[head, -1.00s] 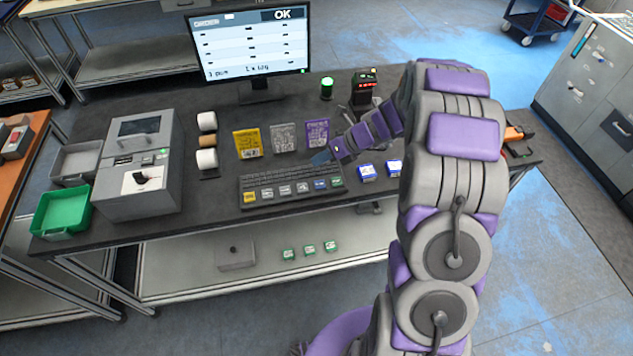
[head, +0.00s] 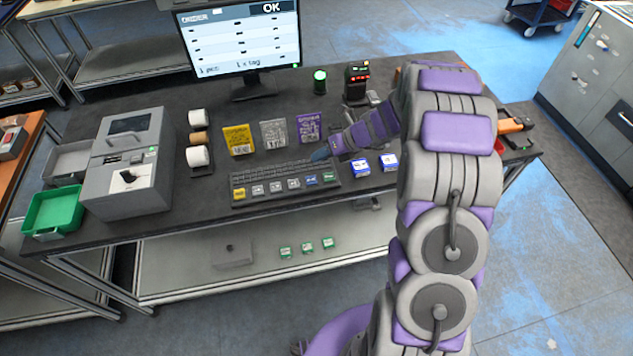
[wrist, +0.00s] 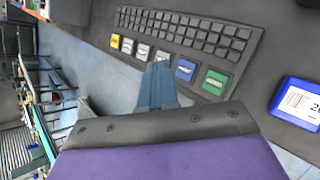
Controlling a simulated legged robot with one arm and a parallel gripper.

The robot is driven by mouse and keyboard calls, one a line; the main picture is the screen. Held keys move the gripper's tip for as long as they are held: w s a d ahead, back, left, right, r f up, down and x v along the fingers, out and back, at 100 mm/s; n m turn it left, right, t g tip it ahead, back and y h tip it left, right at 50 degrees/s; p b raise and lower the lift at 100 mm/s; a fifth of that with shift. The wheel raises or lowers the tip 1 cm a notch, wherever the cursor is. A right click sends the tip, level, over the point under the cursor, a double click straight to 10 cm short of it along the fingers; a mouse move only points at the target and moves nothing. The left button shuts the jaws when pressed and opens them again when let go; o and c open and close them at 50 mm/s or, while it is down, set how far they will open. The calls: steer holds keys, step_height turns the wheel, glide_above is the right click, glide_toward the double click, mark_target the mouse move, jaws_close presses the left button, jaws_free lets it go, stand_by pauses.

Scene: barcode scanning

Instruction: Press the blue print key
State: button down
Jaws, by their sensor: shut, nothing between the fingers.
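The blue print key (head: 311,180) is in the front row of large keys on the dark keyboard (head: 270,174). In the wrist view the blue key (wrist: 185,70) lies between a grey key and the green key (wrist: 215,81). My gripper (head: 320,153) is over the right back part of the keyboard in the head view. In the wrist view its blue fingertips (wrist: 157,70) are together and empty, just left of the blue key in the picture. They hide part of a grey key. I cannot tell whether the tips touch the keyboard.
Two blue-and-white boxes (head: 360,165) lie right of the keyboard. Yellow, grey and purple cards (head: 308,127) stand behind it. The monitor (head: 240,40) reads OK. A printer-like machine (head: 130,160) stands left, beside white rolls (head: 197,157).

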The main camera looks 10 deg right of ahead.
mark_target(316, 179)
steer(key=a+f+b, duration=0.3)
steer(key=b, duration=0.1)
steer(key=shift+a+f, duration=0.25)
steer(key=shift+f, duration=0.1)
steer(key=shift+a+f+b, duration=0.15)
steer(key=shift+f+b, duration=0.2)
steer(key=shift+b, duration=0.2)
steer(key=shift+f, duration=0.3)
steer(key=d+f, duration=0.1)
steer(key=d, duration=0.2)
steer(key=shift+f, duration=0.4)
steer(key=shift+a, duration=1.3)
steer(key=shift+d, duration=1.15)
steer(key=shift+a, duration=1)
steer(key=shift+d, duration=0.9)
steer(key=shift+a, duration=0.7)
steer(key=shift+d+f+p, duration=0.35)
steer(key=shift+d+p, duration=0.25)
steer(key=shift+d, duration=0.05)
steer(key=shift+a, duration=0.1)
